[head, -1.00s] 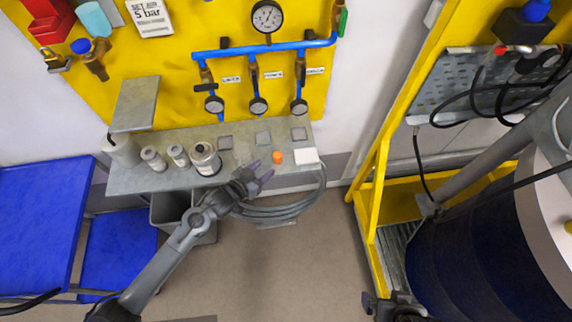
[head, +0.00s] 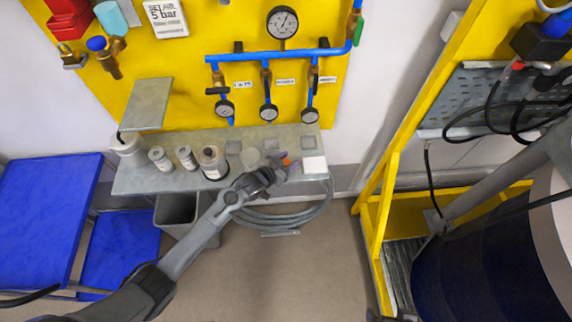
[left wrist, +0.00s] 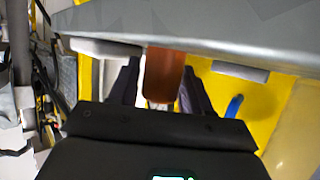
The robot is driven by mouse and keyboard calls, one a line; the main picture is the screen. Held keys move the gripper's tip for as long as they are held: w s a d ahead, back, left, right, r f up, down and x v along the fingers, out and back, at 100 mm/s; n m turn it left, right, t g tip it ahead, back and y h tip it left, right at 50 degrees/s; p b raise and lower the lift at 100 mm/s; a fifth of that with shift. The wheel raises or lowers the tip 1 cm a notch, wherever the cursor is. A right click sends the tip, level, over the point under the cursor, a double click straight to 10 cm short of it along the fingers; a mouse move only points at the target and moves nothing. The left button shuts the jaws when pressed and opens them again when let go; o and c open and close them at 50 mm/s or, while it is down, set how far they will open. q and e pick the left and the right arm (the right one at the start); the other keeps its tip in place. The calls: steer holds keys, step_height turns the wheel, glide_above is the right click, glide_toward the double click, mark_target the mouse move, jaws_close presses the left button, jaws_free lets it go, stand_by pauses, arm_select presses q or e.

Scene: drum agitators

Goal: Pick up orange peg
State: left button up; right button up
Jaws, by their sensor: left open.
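The orange peg (head: 286,161) stands on the grey metal shelf (head: 140,184) near its right end, mostly hidden by my left gripper in the head view. My left gripper (head: 284,164) is open right at the peg. In the left wrist view the peg (left wrist: 163,75) shows as an orange-brown shape between the two dark fingers (left wrist: 160,92). I cannot tell whether the fingers touch it. A dark bit at the bottom edge of the head view may be my right gripper (head: 378,317); its jaws are not visible.
A white block (head: 314,166) sits just right of the peg. Square grey pads (head: 270,143) lie behind. A coiled hose (head: 285,216) hangs below the front edge. Gauges (head: 282,22) are on the yellow panel.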

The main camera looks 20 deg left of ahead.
arm_select(q)
steer(key=shift+w+d+f, duration=0.15)
steer(key=shift+w+f, duration=0.05)
steer(key=shift+w, duration=0.1)
steer(key=c, duration=0.7)
steer(key=shift+c, duration=0.2)
steer(key=shift+r, duration=0.1)
